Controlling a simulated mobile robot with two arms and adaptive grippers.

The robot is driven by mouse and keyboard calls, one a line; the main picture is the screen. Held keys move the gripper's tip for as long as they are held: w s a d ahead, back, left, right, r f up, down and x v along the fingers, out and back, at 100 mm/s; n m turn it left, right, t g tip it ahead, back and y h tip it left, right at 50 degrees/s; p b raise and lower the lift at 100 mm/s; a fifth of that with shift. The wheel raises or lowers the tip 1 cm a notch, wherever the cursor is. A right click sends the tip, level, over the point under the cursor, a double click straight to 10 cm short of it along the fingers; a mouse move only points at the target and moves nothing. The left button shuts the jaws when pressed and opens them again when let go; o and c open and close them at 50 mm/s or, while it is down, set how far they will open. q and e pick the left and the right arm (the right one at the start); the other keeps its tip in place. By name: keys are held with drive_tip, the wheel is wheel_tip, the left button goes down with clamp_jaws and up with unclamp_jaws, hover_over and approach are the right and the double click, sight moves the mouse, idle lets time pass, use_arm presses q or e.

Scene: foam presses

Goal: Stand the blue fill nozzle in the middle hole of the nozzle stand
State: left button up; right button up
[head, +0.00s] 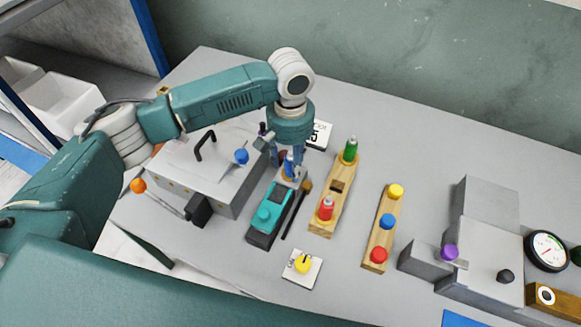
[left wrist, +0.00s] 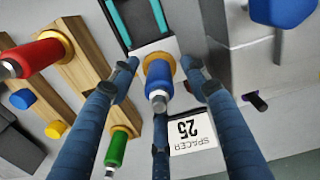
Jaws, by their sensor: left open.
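The blue fill nozzle (head: 289,166) stands upright at the far end of the teal-and-black device (head: 264,216). In the left wrist view the nozzle (left wrist: 158,82) has a tan collar at its base. My left gripper (head: 287,170) is open and points down over it, its three fingers spread around the nozzle with gaps visible in the left wrist view (left wrist: 158,72). The wooden nozzle stand (head: 333,197) is just right of it, with a red nozzle (head: 326,208) at the near end and a green nozzle (head: 350,151) at the far end. Its middle hole (head: 337,186) is empty. My right gripper is out of view.
A grey press (head: 190,175) with a blue ball knob stands close on the left. A dark rod (head: 296,212) lies between device and stand. A white spacer block (head: 320,134) lies behind. A knob board (head: 381,232) and another press (head: 480,240) stand to the right.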

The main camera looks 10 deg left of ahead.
use_arm(q)
drive_tip(key=c, duration=0.6)
clamp_jaws()
drive_tip(key=shift+r, duration=0.55)
wheel_tip(320, 180, up, 18)
drive_tip(key=b, duration=0.2)
drive_tip(key=s+d+f+p, duration=0.1)
drive_tip(key=d+f+p, duration=0.3)
drive_tip(key=d+f, duration=0.4)
drive_tip(key=d, duration=0.4)
drive_tip(key=shift+d+p, duration=0.25)
drive_tip(key=shift+p, duration=0.1)
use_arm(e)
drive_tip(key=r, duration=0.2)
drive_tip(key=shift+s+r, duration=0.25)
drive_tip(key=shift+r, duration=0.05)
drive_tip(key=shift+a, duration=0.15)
